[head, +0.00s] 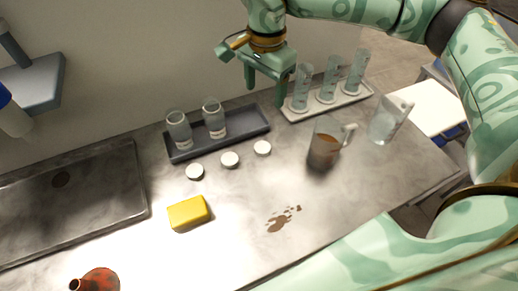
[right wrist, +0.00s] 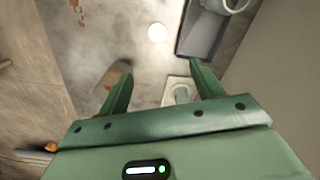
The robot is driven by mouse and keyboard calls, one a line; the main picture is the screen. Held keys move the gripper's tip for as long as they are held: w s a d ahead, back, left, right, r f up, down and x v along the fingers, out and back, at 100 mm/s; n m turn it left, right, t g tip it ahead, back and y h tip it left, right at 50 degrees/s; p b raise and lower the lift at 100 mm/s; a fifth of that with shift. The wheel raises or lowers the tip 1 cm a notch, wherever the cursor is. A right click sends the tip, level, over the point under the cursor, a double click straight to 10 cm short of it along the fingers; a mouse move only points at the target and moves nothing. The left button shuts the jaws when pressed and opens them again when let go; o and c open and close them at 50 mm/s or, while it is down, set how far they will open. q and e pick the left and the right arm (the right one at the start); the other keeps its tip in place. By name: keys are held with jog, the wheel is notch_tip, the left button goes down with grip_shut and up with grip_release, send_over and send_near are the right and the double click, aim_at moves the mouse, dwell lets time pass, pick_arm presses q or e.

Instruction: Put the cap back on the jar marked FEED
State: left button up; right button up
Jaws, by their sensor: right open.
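Two clear glass jars, the left jar (head: 179,130) and the right jar (head: 214,118), stand uncapped in a dark tray (head: 251,133) in the head view. No FEED marking is readable on them. Three white round caps lie apart on the bench before the tray: left cap (head: 194,171), middle cap (head: 229,159) and right cap (head: 262,148). One cap (right wrist: 157,33) shows beyond the fingers in the right wrist view. My right gripper (head: 265,97) is open and empty, above the tray's right end, fingers pointing down. My left gripper is out of view.
A white rack (head: 297,115) with three glass cylinders stands right of the tray. A beaker of brown liquid (head: 325,145) and a clear beaker (head: 387,122) stand nearby.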

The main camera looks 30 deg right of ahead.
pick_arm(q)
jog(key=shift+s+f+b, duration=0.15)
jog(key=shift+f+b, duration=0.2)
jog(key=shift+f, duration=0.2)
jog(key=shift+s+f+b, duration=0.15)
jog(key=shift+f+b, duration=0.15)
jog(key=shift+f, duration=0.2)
pick_arm(e)
notch_tip(320, 180, down, 3)
jog(key=shift+w+r, duration=0.1)
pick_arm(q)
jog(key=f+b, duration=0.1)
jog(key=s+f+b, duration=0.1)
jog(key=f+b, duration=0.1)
pick_arm(e)
send_over(264, 146)
jog(key=f, duration=1.1)
jog(key=shift+w, duration=0.25)
jog(key=shift+f, duration=0.1)
